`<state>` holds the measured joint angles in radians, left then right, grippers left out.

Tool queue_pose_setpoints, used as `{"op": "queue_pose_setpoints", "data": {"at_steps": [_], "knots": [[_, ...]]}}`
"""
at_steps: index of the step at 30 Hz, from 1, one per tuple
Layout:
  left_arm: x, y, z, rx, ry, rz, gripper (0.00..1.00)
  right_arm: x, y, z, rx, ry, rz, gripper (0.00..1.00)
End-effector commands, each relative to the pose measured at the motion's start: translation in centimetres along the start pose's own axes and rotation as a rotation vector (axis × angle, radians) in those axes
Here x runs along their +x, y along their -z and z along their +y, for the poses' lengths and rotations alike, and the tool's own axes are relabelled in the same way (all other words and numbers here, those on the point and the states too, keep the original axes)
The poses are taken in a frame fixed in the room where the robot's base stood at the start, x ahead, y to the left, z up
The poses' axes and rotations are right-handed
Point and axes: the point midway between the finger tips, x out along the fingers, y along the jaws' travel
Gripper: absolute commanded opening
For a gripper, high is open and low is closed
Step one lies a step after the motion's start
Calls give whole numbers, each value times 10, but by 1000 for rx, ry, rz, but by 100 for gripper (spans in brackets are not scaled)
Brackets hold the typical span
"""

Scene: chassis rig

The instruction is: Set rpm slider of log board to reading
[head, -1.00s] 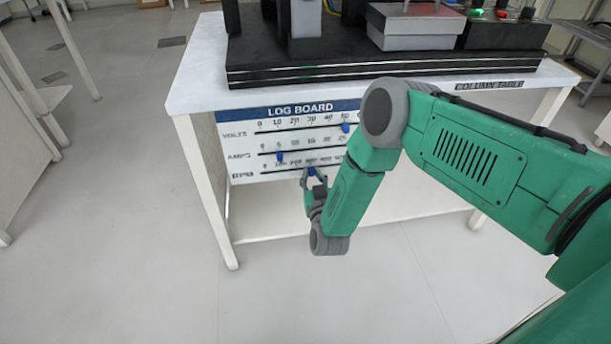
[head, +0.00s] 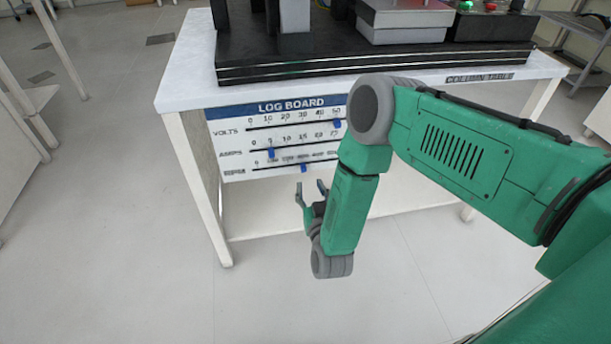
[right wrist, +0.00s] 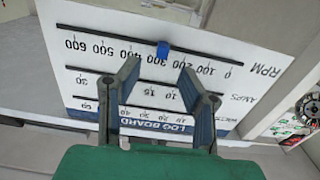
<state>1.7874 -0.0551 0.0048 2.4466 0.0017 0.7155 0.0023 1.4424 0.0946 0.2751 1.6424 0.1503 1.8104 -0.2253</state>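The log board (head: 213,145) hangs under the table's front edge, with volts, amps and rpm sliders. The rpm slider's blue knob (head: 304,168) is on the bottom track. In the right wrist view, where the board looks upside down, the rpm knob (right wrist: 163,50) stands between the 200 and 300 labels. My right gripper (head: 310,189) is open and empty, just below and in front of the knob, apart from it. In the right wrist view its fingers (right wrist: 154,82) are spread, with the knob beyond the gap between them. My left gripper is not in view.
The white column table (head: 185,85) carries a black base (head: 370,62) with grey blocks and a control box with lit buttons. The volts knob (head: 337,124) and amps knob (head: 271,153) sit on the tracks above. The floor in front is clear.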

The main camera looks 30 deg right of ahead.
Motion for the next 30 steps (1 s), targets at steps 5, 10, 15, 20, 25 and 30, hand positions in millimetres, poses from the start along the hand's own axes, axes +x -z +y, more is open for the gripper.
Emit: {"op": "queue_pose_setpoints", "data": {"at_steps": [5,10,15,20,25,30], "knots": [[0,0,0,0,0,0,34,-34,-2,1,1,1,-4,34],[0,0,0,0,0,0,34,-51,-2,2,1,0,-4,34],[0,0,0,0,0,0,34,-55,-2,2,2,-1,-2,34],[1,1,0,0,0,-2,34,-54,-2,2,2,0,-2,34],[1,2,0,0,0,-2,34,-54,-2,2,2,0,-2,34],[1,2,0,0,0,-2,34,-56,-5,0,2,19,-37,34]]}}
